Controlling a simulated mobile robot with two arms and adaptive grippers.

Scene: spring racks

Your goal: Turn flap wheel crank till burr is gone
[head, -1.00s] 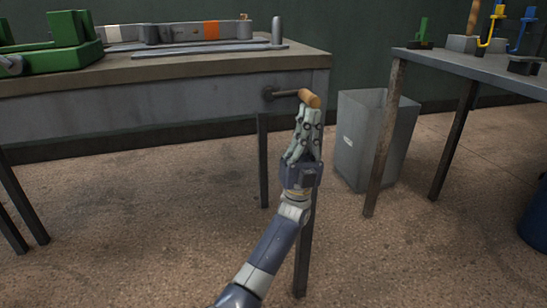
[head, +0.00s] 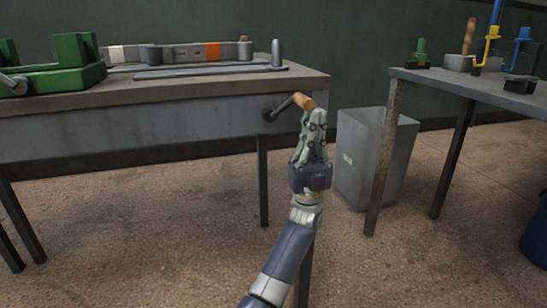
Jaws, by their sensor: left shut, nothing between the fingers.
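The crank has a dark arm (head: 284,108) coming out of the bench front near its right end. The arm slants up to the right to an orange-brown wooden handle (head: 303,101). My left gripper (head: 314,116) is upright just below the handle, its fingers closed together. The fingertips are at or very near the handle's underside; I cannot tell whether they touch. The handle is not between the fingers. A long grey assembly with white and orange bands (head: 190,53) lies on the bench top. I cannot make out a flap wheel or a burr. My right gripper is not in view.
The workbench (head: 180,90) spans the left, with a green vise-like fixture (head: 55,74) on it. A grey bin (head: 372,158) stands right of my gripper. A second table (head: 470,86) at right holds green, yellow and blue tools. Speckled floor lies open between.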

